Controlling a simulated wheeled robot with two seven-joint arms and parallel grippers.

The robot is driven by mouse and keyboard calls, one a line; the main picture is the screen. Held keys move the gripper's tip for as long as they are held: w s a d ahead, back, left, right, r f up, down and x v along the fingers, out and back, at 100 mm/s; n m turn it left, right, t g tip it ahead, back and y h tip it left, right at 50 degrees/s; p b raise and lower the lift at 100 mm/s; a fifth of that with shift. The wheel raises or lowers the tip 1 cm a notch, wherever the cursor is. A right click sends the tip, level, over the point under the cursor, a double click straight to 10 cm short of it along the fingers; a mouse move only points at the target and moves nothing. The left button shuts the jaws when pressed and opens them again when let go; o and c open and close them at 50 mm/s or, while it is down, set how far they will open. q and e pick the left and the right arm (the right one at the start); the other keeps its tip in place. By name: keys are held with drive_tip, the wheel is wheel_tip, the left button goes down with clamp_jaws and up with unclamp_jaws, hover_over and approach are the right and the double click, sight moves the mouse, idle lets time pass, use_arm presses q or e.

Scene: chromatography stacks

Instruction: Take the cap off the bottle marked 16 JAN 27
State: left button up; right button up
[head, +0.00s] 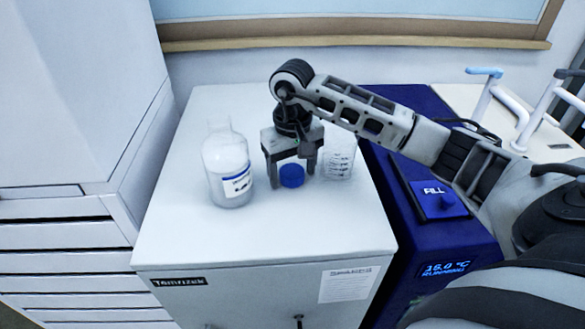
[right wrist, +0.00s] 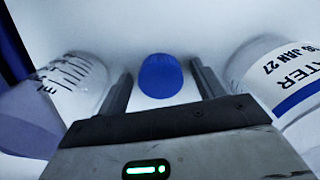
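The bottle (head: 228,170) stands upright on the white cabinet top, left of my right gripper, with a white label and a bare neck. In the right wrist view the bottle (right wrist: 285,85) is at the right; its label reads JAN 27 with the day number hard to read. A blue cap (head: 291,176) sits on the cabinet top, apart from the bottle; it also shows in the right wrist view (right wrist: 160,76). My right gripper (head: 293,181) points down, open, its fingers on either side of the cap with gaps. My left gripper is not in view.
A clear graduated beaker (head: 340,163) stands close right of my right gripper. A blue unit (head: 445,240) with a lit display is right of the white cabinet top (head: 270,225). The front of that top is clear. A tall white cabinet stands at left.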

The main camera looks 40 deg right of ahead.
sight(293, 172)
drive_tip(key=shift+r, duration=0.2)
wheel_tip(293, 172, up, 12)
idle(0.4)
